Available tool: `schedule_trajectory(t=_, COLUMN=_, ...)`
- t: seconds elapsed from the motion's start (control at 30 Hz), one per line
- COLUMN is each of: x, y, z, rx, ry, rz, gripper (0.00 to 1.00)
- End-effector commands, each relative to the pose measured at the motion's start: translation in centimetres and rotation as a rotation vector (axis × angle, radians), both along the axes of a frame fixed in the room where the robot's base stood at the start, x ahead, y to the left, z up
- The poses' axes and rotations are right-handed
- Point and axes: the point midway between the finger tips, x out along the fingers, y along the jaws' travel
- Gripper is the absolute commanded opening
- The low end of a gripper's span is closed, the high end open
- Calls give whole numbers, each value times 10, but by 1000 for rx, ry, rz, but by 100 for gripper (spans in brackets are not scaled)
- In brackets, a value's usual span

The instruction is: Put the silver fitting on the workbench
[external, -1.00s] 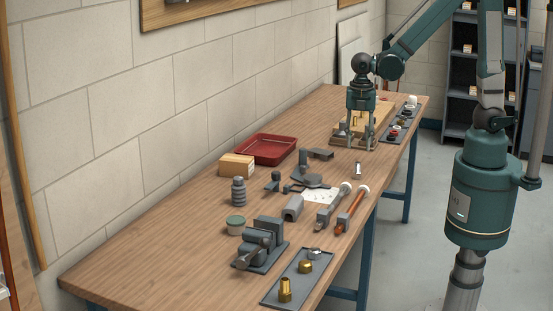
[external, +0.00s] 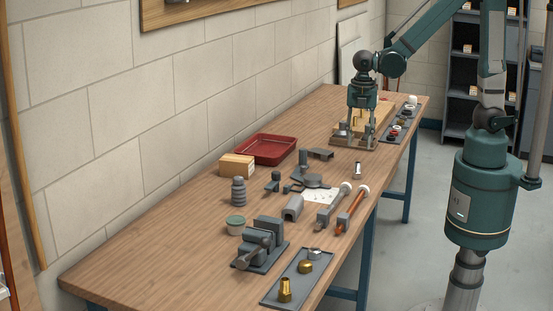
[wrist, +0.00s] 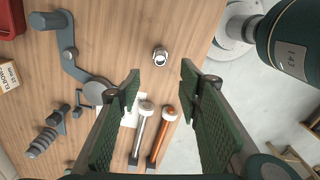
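A small silver fitting (external: 357,170) stands on the bare wood of the workbench (external: 190,215), near its front edge. In the wrist view the silver fitting (wrist: 160,57) shows a round open end, ahead of and between my fingertips, touching neither. My gripper (external: 360,138) is over the far part of the bench, above and beyond this fitting. In the wrist view my gripper (wrist: 160,84) is open, its two green pads wide apart with nothing between them. Another silver piece (external: 315,254) sits on the grey tray at the near end.
The grey tray (external: 272,297) also holds brass fittings. Two pipe-like tools (external: 351,208) lie near the front edge. A vise (external: 262,246), a red tray (external: 266,149) and a cardboard box (external: 236,165) are around. A wooden fixture (external: 350,143) stands below my gripper. Bare wood surrounds the silver fitting.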

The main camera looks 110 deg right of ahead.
Motion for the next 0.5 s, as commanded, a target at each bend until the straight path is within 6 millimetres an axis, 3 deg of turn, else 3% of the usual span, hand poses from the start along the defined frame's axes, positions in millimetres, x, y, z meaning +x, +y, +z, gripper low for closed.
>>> schedule_trajectory(t=0.5, x=6, y=64, z=54, rx=-30, ry=-149, rz=-242, gripper=36)
